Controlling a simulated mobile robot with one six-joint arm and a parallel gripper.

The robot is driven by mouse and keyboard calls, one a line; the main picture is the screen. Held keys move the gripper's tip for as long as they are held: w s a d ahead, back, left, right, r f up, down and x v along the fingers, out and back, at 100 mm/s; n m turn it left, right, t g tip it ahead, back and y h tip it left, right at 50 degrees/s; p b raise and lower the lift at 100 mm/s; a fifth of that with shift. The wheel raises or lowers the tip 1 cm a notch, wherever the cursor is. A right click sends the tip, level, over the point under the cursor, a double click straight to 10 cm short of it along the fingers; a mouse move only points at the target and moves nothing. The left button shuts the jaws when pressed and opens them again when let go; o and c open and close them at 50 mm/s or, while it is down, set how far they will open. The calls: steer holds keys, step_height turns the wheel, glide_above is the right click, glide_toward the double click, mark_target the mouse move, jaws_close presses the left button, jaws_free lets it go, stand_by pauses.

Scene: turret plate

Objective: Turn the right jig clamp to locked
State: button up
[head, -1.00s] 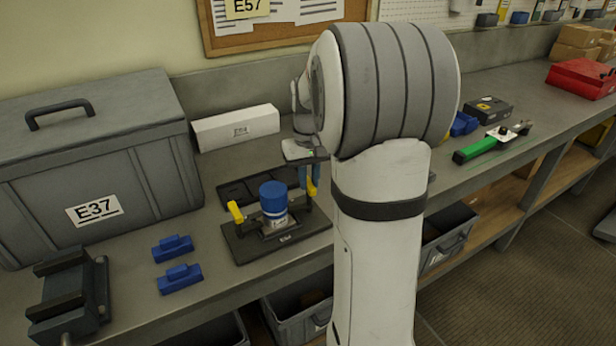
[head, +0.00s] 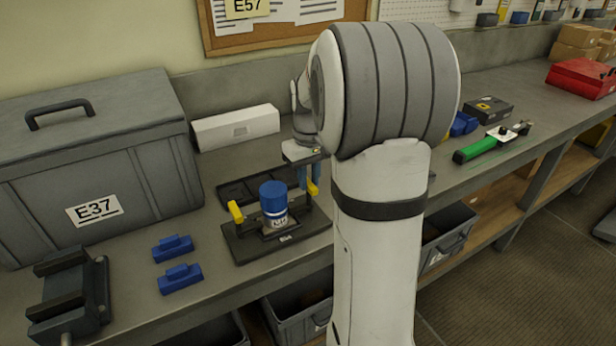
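A dark jig plate (head: 246,246) lies on the bench and holds a blue-capped cylinder (head: 273,205) upright. The left jig clamp has a yellow handle (head: 235,212) at the plate's left side. The right jig clamp has a yellow handle (head: 312,188) on the plate's right side, partly hidden by my gripper and arm. My gripper (head: 309,178), with bluish fingers, points down at the right clamp's handle, just behind or beside it. Whether the fingers touch or enclose the handle cannot be made out, nor how far apart they are.
A large grey case (head: 95,165) stands at the left, and a white box (head: 236,128) at the back. Two blue blocks (head: 178,278) and a dark vise (head: 68,300) are at the front left. A green-handled tool (head: 480,148) lies to the right beyond my arm.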

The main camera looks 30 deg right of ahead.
steer(key=o, duration=0.4)
steer(key=shift+c, duration=0.2)
step_height(320, 180, up, 8)
steer(key=shift+f, duration=0.1)
stand_by(0.5)
